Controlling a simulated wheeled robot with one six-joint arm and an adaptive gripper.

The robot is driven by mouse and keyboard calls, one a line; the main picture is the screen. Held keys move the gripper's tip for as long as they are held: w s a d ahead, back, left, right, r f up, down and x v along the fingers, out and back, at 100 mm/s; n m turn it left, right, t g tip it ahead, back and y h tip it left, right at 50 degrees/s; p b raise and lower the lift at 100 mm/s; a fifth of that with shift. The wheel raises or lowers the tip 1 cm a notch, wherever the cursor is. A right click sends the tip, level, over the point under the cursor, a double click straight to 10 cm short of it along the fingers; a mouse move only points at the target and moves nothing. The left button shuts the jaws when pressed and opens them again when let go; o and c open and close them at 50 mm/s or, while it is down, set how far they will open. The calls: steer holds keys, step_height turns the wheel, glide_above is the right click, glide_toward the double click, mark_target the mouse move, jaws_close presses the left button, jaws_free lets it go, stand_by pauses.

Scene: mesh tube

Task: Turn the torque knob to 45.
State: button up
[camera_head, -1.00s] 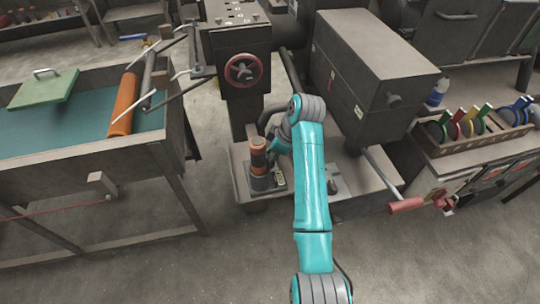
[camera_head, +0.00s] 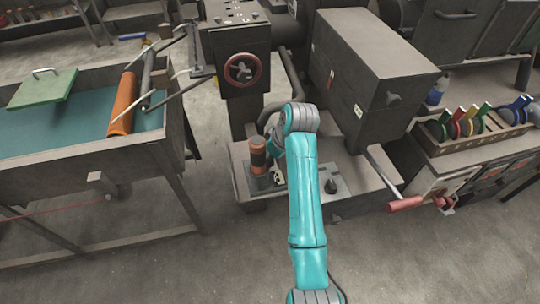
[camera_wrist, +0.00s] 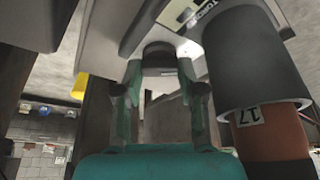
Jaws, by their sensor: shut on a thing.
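The torque knob (camera_wrist: 158,56) is a short dark round knob in the wrist view, on a pale panel beside a label (camera_wrist: 203,12) that starts with "TOR". My gripper (camera_wrist: 158,75) has its two green fingers on either side of the knob and is shut on it. The knob's pointer and scale are hidden, so its setting cannot be read. In the head view my teal arm hides the knob and most of my gripper.
An orange-and-dark cylinder (camera_head: 258,157) stands close by; its "17" tag (camera_wrist: 248,117) shows in the wrist view. Another dark knob (camera_head: 330,186) sits on the base plate to the right. A red handwheel (camera_head: 243,70) and a red-gripped lever (camera_head: 405,204) are near.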

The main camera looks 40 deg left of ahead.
steer(key=shift+s+m+t, duration=0.1)
steer(key=shift+m+t, duration=0.3)
steer(key=shift+m, duration=0.8)
steer(key=o, duration=0.9)
steer(key=shift+c, duration=0.2)
step_height(320, 180, up, 10)
steer(key=shift+c, duration=0.2)
